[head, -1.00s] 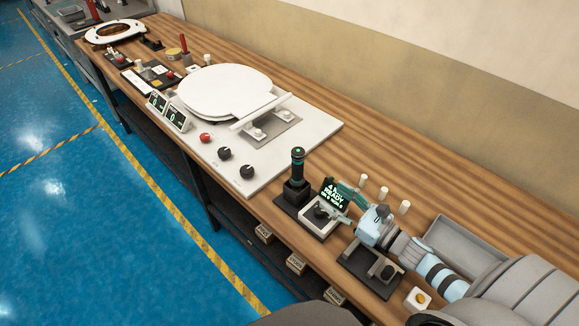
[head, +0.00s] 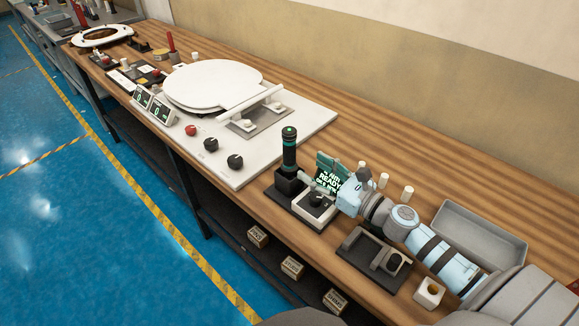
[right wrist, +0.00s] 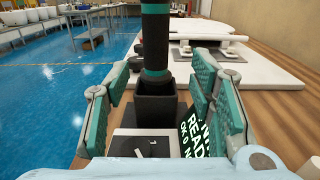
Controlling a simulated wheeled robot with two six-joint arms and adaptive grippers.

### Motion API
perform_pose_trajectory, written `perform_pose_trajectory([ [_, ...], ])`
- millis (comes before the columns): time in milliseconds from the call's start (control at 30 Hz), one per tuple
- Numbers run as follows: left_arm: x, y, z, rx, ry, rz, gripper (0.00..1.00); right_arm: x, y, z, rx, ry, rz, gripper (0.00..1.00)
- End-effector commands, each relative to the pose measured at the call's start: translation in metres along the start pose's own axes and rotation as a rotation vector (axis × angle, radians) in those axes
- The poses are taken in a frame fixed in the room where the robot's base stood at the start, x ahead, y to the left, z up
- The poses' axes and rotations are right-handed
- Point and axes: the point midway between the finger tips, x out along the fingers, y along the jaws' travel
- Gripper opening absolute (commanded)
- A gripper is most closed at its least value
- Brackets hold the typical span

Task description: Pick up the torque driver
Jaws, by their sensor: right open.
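The torque driver (head: 289,150) is a black cylinder with teal bands and a green top. It stands upright in a black square holder (head: 290,182) on a small base on the bench. In the right wrist view the driver (right wrist: 155,40) rises out of the holder (right wrist: 157,106) between my fingers, apart from both. My right gripper (head: 313,181) reaches toward it from the right. Its teal-padded fingers (right wrist: 153,88) are open, one each side of the holder. A display reading READY (head: 330,180) is partly behind the gripper. My left gripper is not in view.
A white test plate with a toilet seat (head: 212,85) lies farther along the bench. White pegs (head: 383,181), a black cradle (head: 373,257) and a grey tray (head: 480,232) are around my right arm. Small crates (head: 291,267) sit on the shelf below.

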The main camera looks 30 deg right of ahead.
Motion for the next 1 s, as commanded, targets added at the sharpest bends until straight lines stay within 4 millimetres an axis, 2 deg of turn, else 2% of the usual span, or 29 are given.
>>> perform_pose_trajectory([
  [33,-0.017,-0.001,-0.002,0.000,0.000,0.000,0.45,0.006,0.001,0.011,0.005,0.002,-0.001,0.51],
  [100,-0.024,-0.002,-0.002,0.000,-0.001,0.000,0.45,0.017,0.001,0.009,0.006,0.002,0.000,0.51],
  [300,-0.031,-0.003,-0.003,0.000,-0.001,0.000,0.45,0.037,0.003,0.006,0.006,0.006,0.002,0.51],
  [433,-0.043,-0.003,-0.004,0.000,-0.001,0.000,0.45,0.062,0.006,0.009,0.008,0.004,0.004,0.51],
  [533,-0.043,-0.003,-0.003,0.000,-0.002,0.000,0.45,0.079,0.006,0.006,0.005,0.006,0.003,0.51],
  [767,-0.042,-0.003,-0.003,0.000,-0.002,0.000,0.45,0.083,0.006,0.004,0.003,0.008,0.005,0.51],
  [1000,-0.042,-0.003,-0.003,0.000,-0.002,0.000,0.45,0.083,0.006,0.004,0.003,0.008,0.005,0.14],
])
